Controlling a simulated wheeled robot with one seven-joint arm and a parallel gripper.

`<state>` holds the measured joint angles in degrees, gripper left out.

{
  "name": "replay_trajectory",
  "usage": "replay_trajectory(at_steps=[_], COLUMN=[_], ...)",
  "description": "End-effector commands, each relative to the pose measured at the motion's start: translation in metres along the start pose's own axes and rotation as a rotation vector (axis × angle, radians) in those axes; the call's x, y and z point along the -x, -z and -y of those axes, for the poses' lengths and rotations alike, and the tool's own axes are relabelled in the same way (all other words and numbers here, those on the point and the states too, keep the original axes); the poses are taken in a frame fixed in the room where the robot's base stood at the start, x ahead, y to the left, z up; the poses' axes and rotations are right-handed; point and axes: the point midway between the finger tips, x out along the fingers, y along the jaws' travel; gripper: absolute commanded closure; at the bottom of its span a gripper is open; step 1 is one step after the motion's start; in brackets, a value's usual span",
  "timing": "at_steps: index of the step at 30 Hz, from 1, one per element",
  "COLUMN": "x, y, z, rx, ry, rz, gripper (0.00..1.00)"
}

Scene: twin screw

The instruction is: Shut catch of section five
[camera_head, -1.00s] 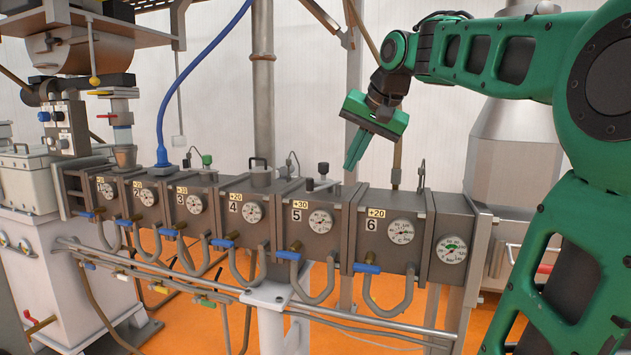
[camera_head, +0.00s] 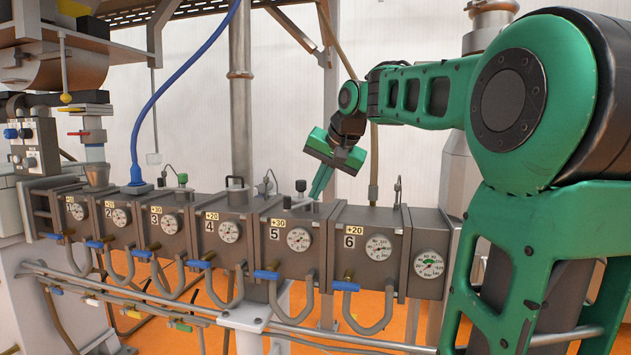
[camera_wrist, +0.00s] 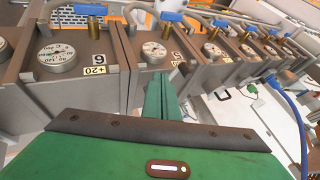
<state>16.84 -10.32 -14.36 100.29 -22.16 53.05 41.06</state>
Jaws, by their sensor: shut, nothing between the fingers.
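Section five (camera_head: 275,255) is a grey barrel block marked 5 and +30, with a round gauge on its front. A dark knob (camera_head: 300,186) stands on its top, and a thin bent wire piece (camera_head: 268,184) rises near its left end. I cannot tell whether its catch is open or shut. My green gripper (camera_head: 317,193) is shut and empty, its fingers pointing down just right of the knob, over section five's top. In the wrist view my fingers (camera_wrist: 160,84) are together above section five's top edge, beside a dark knob (camera_wrist: 184,69). Contact cannot be told.
Section six (camera_head: 365,265) adjoins on the right, with an upright wire piece (camera_head: 397,190) on top. Section four (camera_head: 222,240) adjoins on the left, with a handled plug (camera_head: 237,193). A blue hose (camera_head: 140,110) hangs farther left. Open air lies above the barrel.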

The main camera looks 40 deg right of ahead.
Motion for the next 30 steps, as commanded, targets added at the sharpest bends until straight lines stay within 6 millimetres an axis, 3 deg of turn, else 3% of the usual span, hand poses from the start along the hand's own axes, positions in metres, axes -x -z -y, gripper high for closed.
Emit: replay_trajectory(at_steps=[5,9,15,25,26,30], x=[-0.034,-0.041,-0.048,-0.049,-0.048,-0.049], y=[-0.001,0.0,0.0,0.0,-0.009,-0.001], z=[-0.001,0.019,0.033,0.035,0.043,0.036], rx=[-0.001,0.003,0.001,0.0,0.004,-0.006], ry=[-0.002,0.0,0.0,0.0,0.002,-0.003], rz=[0.003,0.001,0.0,0.0,0.001,-0.003], gripper=[1.0,1.0,1.0,1.0,1.0,1.0])
